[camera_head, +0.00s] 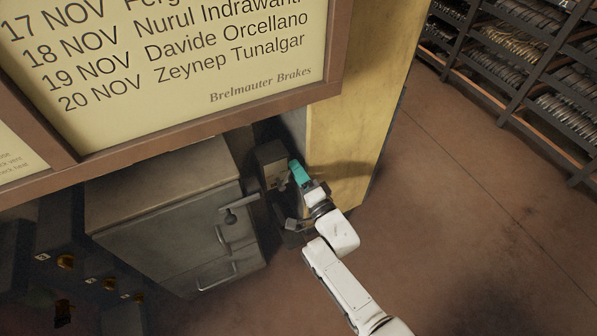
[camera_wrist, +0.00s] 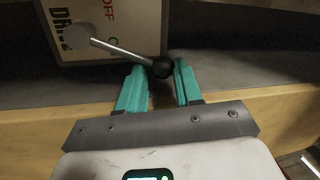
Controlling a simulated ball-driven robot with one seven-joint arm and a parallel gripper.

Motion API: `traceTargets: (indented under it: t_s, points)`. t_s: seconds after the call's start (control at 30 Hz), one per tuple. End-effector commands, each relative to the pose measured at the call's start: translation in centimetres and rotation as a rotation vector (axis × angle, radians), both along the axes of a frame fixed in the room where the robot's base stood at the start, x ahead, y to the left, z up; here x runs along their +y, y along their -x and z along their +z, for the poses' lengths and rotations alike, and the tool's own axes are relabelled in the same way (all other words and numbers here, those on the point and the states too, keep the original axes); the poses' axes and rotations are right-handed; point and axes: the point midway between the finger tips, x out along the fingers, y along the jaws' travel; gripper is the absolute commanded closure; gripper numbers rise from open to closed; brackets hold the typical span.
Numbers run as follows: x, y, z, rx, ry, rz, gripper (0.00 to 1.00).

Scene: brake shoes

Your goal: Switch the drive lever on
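The drive lever (camera_wrist: 120,50) is a thin grey rod with a black ball knob at its right end. It slopes down to the right from a round pivot on a pale plate (camera_wrist: 105,18) lettered "OFF" and partly "DRI"; the rest of the lettering is cut off or covered. My gripper (camera_wrist: 160,70) has teal fingers, parted, with the black knob between their tips. I cannot tell whether they touch it. In the head view my gripper (camera_head: 298,172) is at a dark machine (camera_head: 272,165); the lever cannot be made out there.
A grey cabinet (camera_head: 165,220) with handles stands left of the machine. A yellow panel (camera_head: 350,125) rises close on the right. A large framed board (camera_head: 190,50) hangs in the foreground. Racks of brake shoes (camera_head: 510,45) stand at upper right; the floor at right is clear.

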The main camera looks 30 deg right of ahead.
Motion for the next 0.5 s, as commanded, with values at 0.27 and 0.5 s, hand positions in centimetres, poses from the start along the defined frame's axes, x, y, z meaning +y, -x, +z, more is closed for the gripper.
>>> traceTargets:
  t_s: [0.27,0.5]
  points:
    - [0.25,0.05,-0.12,0.002,0.001,0.005,0.43]
    - [0.07,0.2,-0.07,0.001,0.001,0.002,0.43]
